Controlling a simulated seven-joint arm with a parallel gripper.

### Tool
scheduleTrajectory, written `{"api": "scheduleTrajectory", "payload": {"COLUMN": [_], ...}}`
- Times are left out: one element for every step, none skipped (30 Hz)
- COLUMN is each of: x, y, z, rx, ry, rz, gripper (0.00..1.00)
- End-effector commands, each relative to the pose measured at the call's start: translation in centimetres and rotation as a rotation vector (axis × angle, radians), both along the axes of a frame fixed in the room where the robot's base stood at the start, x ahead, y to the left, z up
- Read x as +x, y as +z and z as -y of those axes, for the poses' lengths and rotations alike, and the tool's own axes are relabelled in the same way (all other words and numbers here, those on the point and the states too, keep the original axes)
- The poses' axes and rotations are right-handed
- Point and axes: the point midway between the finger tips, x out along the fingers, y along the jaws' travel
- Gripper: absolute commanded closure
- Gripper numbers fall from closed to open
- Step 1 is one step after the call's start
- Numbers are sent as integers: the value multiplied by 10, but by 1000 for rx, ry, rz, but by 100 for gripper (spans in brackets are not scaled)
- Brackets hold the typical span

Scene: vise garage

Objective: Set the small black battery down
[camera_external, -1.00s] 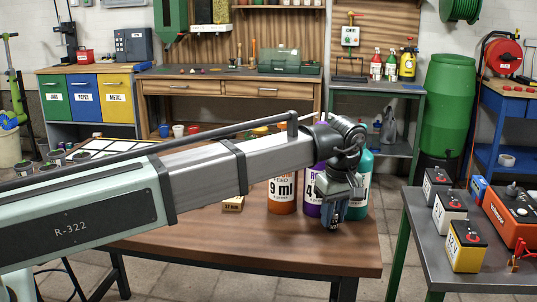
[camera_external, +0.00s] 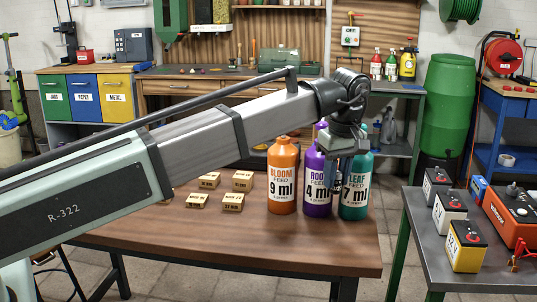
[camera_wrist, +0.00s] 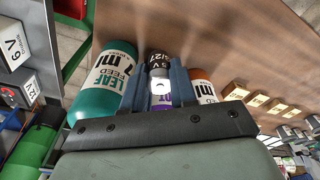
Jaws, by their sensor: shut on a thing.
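My gripper (camera_external: 338,166) is raised above the brown wooden table, in front of the purple and teal bottles in the external view. In the wrist view its two blue-grey fingers (camera_wrist: 160,82) are closed around a small dark battery (camera_wrist: 157,58) with pale lettering on its side and a light top. The battery is mostly hidden by the gripper in the external view. It appears to hang clear of the table top.
Orange (camera_external: 282,180), purple (camera_external: 317,200) and teal (camera_external: 354,200) bottles stand close together behind the gripper. Several small boxes (camera_external: 232,202) sit left of them. A grey side table (camera_external: 420,230) at right holds black, white and yellow batteries and an orange device. The brown table's front right (camera_external: 300,240) is clear.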

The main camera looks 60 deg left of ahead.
Motion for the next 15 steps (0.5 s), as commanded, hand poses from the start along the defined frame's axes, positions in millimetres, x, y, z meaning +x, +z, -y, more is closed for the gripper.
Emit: {"api": "scheduleTrajectory", "payload": {"x": [0, 1, 1, 1, 1, 2, 2, 2, 2, 3, 3, 3, 3, 3, 3], "y": [3, 6, 10, 15, 21, 30, 37, 45, 57, 65, 75, 87, 96, 104, 115], "z": [0, 0, 0, 0, 0, 0, 0, 0, 0, 0, 0, 0, 0, 0, 0], "rx": [0, 0, 0, 0, 0, -1, -1, -1, 0, -1, 0, -1, -1, 0, -1], "ry": [0, 0, 0, 0, 0, 0, 0, 0, 0, 0, 0, 0, 0, -1, 0], "rz": [0, 0, 1, 1, 2, 3, 3, 3, 4, 3, 4, 4, 4, 5, 3], "gripper": [100, 100, 100, 100, 100, 100, 100, 100, 100, 100, 100, 100, 100, 100, 100]}}
